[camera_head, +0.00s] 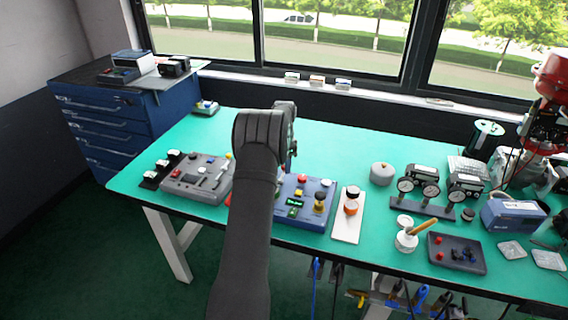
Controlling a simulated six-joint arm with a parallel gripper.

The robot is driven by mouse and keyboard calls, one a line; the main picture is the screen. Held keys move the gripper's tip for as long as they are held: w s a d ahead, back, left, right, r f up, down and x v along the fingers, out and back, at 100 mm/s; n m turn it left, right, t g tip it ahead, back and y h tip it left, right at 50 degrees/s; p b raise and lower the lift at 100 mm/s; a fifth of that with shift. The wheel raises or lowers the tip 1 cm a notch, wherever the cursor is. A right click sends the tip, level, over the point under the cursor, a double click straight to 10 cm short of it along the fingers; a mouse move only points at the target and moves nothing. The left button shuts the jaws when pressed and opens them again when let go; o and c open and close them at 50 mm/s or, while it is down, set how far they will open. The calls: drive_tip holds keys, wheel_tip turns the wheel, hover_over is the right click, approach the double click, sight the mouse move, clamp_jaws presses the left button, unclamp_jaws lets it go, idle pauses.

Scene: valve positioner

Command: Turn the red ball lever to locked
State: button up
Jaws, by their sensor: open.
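My arm rises through the middle of the view, and its wrist bends away above the table. My gripper (294,148) is mostly hidden behind the wrist; only a small dark part shows, with nothing visibly held. My arm covers the box's left side.
A grey control box (190,185) with a yellow knob near it stands left of my arm. A white plate (345,228) with black and orange knobs is to the right. Gauges, a grey cylinder (382,174) and a dark box (457,262) stand farther right. The back-left table is mostly clear.

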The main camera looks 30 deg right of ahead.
drive_tip(key=shift+c, duration=0.4)
clamp_jaws()
drive_tip(key=shift+w, duration=0.1)
drive_tip(key=n, duration=0.1)
drive_tip(key=a+n, duration=0.1)
drive_tip(key=n, duration=0.1)
drive_tip(key=shift+w+a, duration=0.1)
drive_tip(key=shift+w, duration=0.25)
drive_tip(key=n, duration=0.1)
drive_tip(key=a+n, duration=0.1)
drive_tip(key=n, duration=0.2)
drive_tip(key=shift+w+a, duration=0.2)
drive_tip(key=shift+w, duration=0.05)
drive_tip(key=n, duration=0.1)
drive_tip(key=a+n, duration=0.1)
drive_tip(key=n, duration=0.1)
drive_tip(key=shift+a+n, duration=0.25)
drive_tip(key=shift+n, duration=0.05)
drive_tip(key=shift+s+a+n, duration=0.1)
drive_tip(key=shift+a+n, duration=0.25)
drive_tip(key=shift+n, duration=0.5)
drive_tip(key=shift+s+a+n, duration=0.1)
drive_tip(key=shift+a+n, duration=0.2)
drive_tip(key=shift+n, duration=0.55)
